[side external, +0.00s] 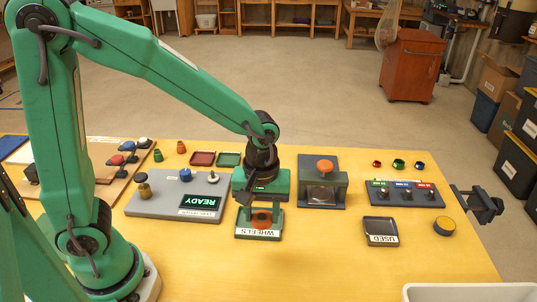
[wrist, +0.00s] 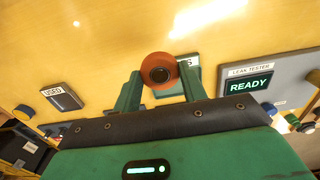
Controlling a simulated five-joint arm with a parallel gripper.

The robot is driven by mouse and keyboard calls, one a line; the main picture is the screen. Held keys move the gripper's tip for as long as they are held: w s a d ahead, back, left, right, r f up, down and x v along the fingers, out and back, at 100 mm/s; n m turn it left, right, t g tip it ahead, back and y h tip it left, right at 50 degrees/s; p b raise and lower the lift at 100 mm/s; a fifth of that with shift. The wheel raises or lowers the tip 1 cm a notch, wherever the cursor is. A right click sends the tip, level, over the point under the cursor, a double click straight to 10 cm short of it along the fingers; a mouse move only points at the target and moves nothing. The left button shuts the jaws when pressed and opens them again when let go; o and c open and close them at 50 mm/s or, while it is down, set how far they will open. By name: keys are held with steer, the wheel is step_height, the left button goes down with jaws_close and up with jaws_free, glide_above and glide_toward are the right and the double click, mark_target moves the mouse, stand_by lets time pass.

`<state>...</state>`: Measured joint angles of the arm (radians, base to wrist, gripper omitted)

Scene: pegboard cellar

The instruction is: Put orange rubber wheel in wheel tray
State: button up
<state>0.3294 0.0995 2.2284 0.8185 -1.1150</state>
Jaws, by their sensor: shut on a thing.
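My gripper (side external: 262,211) is shut on the orange rubber wheel (side external: 262,220), with a green finger on either side. In the wrist view the wheel (wrist: 159,57) has a dark round hub and sits between the tips of my gripper (wrist: 160,85). The wheel tray (side external: 258,235), dark green with a white WHEELS label, lies below my gripper in the side view. The wheel overlaps the tray there. In the wrist view the tray (wrist: 194,74) is mostly hidden behind the wheel and a finger. Whether the wheel touches the tray floor, I cannot tell.
The grey leak tester (side external: 150,207) with its READY screen is left of the tray. A dark press-like fixture (side external: 334,190) with an orange knob stands close on the right. The USED tray (side external: 381,232) is further right. Bare yellow table lies in front.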

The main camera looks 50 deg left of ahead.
steer(key=w+a+f, duration=0.3)
steer(key=a+f, duration=0.1)
steer(key=a, duration=0.1)
steer(key=w+a+f, duration=0.2)
steer(key=a, duration=0.1)
steer(key=shift+w, duration=0.35)
steer(key=shift+f, duration=1.95)
steer(key=shift+f, duration=0.1)
steer(key=o, duration=1)
steer(key=shift+c, duration=0.2)
step_height(320, 180, up, 12)
